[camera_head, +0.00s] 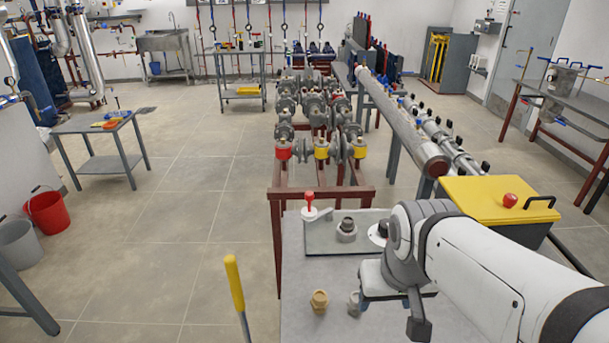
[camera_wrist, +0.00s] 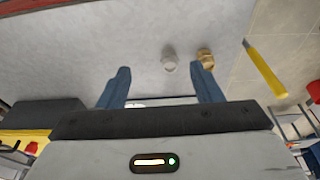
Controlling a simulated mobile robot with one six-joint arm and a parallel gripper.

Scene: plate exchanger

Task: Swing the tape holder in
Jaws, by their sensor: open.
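I cannot pick out a tape holder with certainty. A small white piece with a red upright top (camera_head: 310,204) stands at the left corner of the grey tray on the bench. A white round piece with a dark centre (camera_head: 378,236) sits at the tray's right, partly behind my arm; I cannot tell whether either is the holder. My gripper (camera_wrist: 162,88) is open and empty over the bench top, its two blue fingers wide apart. In the head view, it is low at the right of the bench. A small white edge shows between the fingers in the wrist view.
A brass fitting (camera_head: 319,301) and a grey fitting (camera_head: 354,303) stand on the bench (camera_head: 300,260) near my gripper. The tray (camera_head: 325,244) holds a dark-topped fitting (camera_head: 346,231). A yellow handle (camera_head: 234,283) rises at the bench's left. A yellow-lidded box (camera_head: 490,199) stands right.

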